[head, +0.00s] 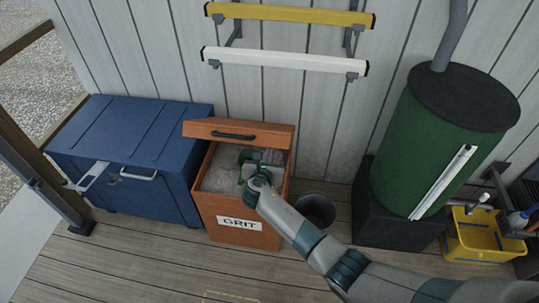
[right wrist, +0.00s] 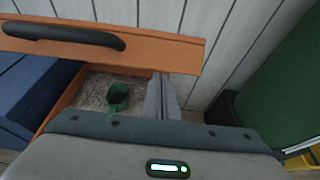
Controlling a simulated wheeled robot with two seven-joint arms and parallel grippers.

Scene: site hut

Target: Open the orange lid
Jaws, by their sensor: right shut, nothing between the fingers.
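The orange lid (head: 238,132) of the grit bin (head: 240,220) stands raised and tilted back, its dark handle (head: 234,135) showing. The bin's mouth is open, with pale grit (head: 218,178) inside. In the right wrist view the lid (right wrist: 175,50) crosses the top, with its handle (right wrist: 62,33) at the left. My right gripper (head: 262,157) is shut and empty at the bin's mouth, in front of the lid; its fingers (right wrist: 161,92) show close below the lid's edge. I cannot tell whether they touch it. My left gripper is not in view.
A green cup-like thing (right wrist: 118,96) sits in the grit. A blue chest (head: 130,140) stands left of the bin. A dark bucket (head: 317,208) and a green barrel (head: 430,150) on a black stand are to the right. A yellow bucket (head: 480,240) is farther right.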

